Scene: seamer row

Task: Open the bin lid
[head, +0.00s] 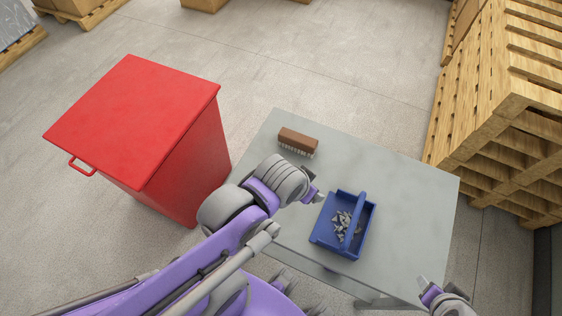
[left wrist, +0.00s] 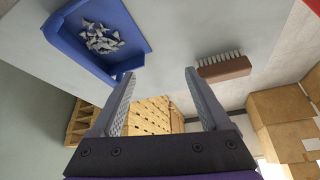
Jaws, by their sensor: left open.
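The red bin (head: 195,165) stands on the floor at the left in the head view. Its flat red lid (head: 135,115) lies shut on top, with a small red loop handle (head: 82,168) sticking out from the near left edge. My left gripper (head: 314,191) is over the grey table, well to the right of the bin and just left of the blue tray. In the left wrist view the left gripper's fingers (left wrist: 160,78) are apart with nothing between them. My right gripper (head: 436,288) shows only partly at the lower right, and its opening is unclear.
The grey table (head: 410,195) holds a blue carrier tray (head: 323,241) of grey metal bits and a brown brush (head: 298,140). The brush also shows in the left wrist view (left wrist: 226,68). Stacked wooden pallets (head: 500,110) stand at the right. Floor behind the bin is clear.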

